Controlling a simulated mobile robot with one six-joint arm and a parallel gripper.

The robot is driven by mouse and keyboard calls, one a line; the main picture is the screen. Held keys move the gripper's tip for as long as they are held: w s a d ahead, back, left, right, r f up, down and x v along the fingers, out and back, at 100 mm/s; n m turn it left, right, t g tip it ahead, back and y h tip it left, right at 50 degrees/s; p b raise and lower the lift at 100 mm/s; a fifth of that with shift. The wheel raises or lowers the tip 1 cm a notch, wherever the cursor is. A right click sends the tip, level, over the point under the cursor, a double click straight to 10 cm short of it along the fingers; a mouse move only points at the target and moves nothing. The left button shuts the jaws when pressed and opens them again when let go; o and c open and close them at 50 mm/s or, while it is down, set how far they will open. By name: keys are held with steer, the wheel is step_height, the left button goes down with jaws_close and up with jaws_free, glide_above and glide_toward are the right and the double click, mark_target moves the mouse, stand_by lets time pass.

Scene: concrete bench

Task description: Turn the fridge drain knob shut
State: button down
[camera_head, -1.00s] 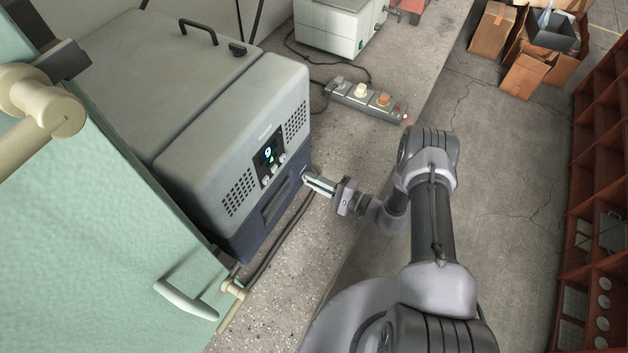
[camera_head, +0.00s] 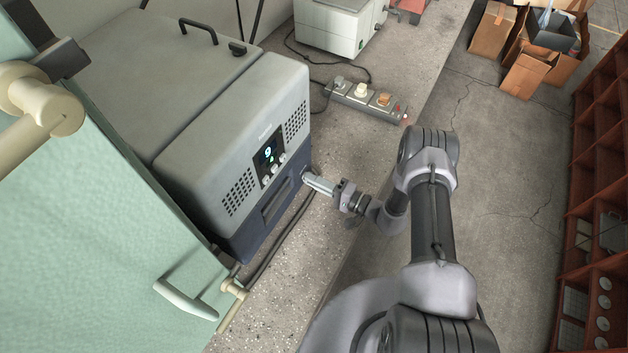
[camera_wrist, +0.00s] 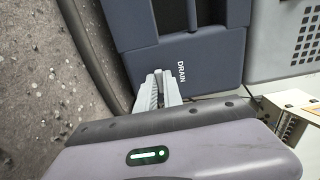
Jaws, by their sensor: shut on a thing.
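The fridge (camera_head: 232,140) is a grey box with a dark blue lower front, standing on the concrete bench. The word DRAIN is printed on its blue front (camera_wrist: 205,50) in the wrist view. My gripper (camera_head: 309,178) reaches the lower right of that front, and its fingertips (camera_wrist: 158,85) are shut at the drain knob. The knob is hidden by the fingers in both views, so its angle cannot be told.
A power strip (camera_head: 366,101) with plugs and a black cable lies behind my gripper. A pale box-shaped device (camera_head: 335,28) stands farther back. A dark cable (camera_head: 280,238) runs along the bench before the fridge. A green panel with a white handle (camera_head: 187,298) is at left.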

steer(key=c, duration=1.5)
jaws_free()
steer(key=p+v, duration=0.2)
steer(key=v, duration=1.5)
steer(key=shift+s+d, duration=0.15)
steer(key=shift+d, duration=0.05)
